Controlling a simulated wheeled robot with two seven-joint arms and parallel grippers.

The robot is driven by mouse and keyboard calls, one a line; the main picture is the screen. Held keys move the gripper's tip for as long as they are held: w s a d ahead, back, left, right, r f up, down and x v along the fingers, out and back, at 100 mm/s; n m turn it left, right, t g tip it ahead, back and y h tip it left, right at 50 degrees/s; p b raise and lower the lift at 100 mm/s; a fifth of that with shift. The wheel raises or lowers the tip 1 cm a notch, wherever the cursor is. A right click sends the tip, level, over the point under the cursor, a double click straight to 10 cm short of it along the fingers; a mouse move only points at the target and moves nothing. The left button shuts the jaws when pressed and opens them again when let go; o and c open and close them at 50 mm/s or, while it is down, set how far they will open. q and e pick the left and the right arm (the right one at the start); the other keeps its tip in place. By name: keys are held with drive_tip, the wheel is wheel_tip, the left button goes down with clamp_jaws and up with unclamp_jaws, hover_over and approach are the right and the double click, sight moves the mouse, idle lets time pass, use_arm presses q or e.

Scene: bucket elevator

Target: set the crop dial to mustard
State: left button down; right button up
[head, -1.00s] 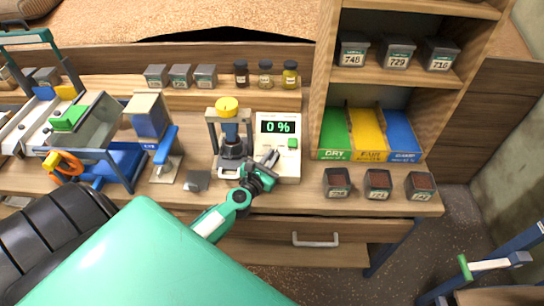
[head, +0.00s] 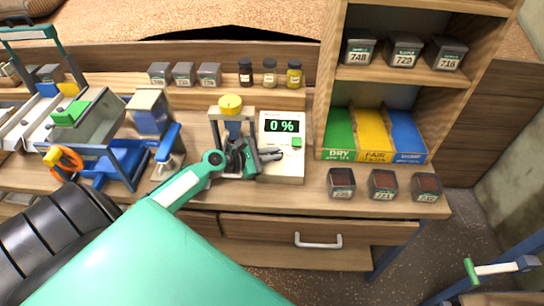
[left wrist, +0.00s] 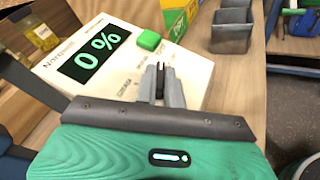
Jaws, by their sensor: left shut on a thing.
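The white meter (head: 282,173) stands on the bench with a lit display (head: 282,126) reading 0 % and a green button (head: 297,142). It also shows in the left wrist view (left wrist: 118,32), with its display (left wrist: 95,53) and green button (left wrist: 149,40). My left gripper (head: 272,155) lies low over the meter's face, below the display. In the left wrist view its fingers (left wrist: 161,82) are shut close together at the face, around a small dark part that appears to be the crop dial. The fingers mostly hide the dial, and its setting cannot be read. My right gripper is not in view.
A press-like device with a yellow knob (head: 230,104) stands left of the meter. Dark sample cups (head: 341,183) stand to the right, below green, yellow and blue bins (head: 373,136). Small jars (head: 270,73) stand on the ledge behind. A drawer (head: 318,232) lies below.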

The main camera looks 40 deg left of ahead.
use_arm(q)
drive_tip(key=shift+m+g+h, duration=0.4)
drive_tip(key=shift+m+g, duration=0.1)
drive_tip(key=shift+m, duration=0.1)
drive_tip(key=c, duration=1.5)
unclamp_jaws()
drive_tip(key=shift+w, duration=0.1)
drive_tip(key=shift+s+a+b, duration=0.3)
drive_tip(key=shift+s, duration=0.15)
drive_tip(key=b+v, duration=0.2)
drive_tip(key=v, duration=1.1)
drive_tip(key=shift+w+r, duration=0.1)
drive_tip(key=shift+r, duration=0.05)
drive_tip(key=shift+d, duration=0.15)
